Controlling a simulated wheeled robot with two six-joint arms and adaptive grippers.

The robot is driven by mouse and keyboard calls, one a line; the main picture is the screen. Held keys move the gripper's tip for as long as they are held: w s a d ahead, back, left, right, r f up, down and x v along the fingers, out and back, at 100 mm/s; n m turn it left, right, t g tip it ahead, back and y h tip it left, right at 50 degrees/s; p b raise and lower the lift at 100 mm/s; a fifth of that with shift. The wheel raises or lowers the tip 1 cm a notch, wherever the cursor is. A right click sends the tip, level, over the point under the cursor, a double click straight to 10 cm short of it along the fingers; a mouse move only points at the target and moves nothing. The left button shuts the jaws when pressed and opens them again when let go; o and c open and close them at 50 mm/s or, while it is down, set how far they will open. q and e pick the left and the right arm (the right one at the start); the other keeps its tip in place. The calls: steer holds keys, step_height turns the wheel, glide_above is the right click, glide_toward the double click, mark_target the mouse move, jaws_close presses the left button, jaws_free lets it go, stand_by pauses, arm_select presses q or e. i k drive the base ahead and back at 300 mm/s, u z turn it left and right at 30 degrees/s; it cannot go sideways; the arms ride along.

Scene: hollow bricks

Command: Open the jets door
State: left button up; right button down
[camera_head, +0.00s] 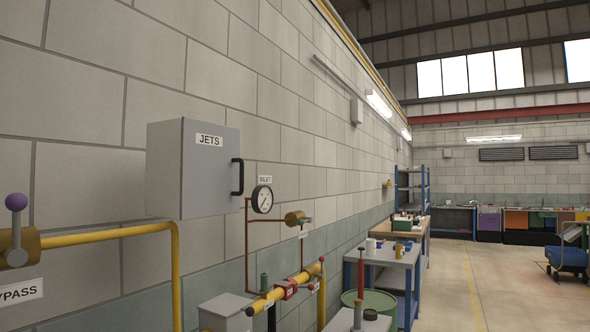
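The jets box (165,172) is a grey metal cabinet on the block wall, left of centre in the head view. Its front door (211,178) carries a label reading JETS (209,140) near the top. A black vertical handle (237,177) sits at the door's right edge. The door looks shut, flush with the cabinet. Neither of my grippers shows in this view.
Yellow pipes (110,235) run below the box, with a purple-knobbed brass valve (14,245) at the left. A round gauge (262,199) hangs right of the door. A workbench (385,257) stands along the wall. The floor (480,285) at the right is mostly clear.

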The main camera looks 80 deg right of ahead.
mark_target(212, 168)
steer(key=z, duration=2.25)
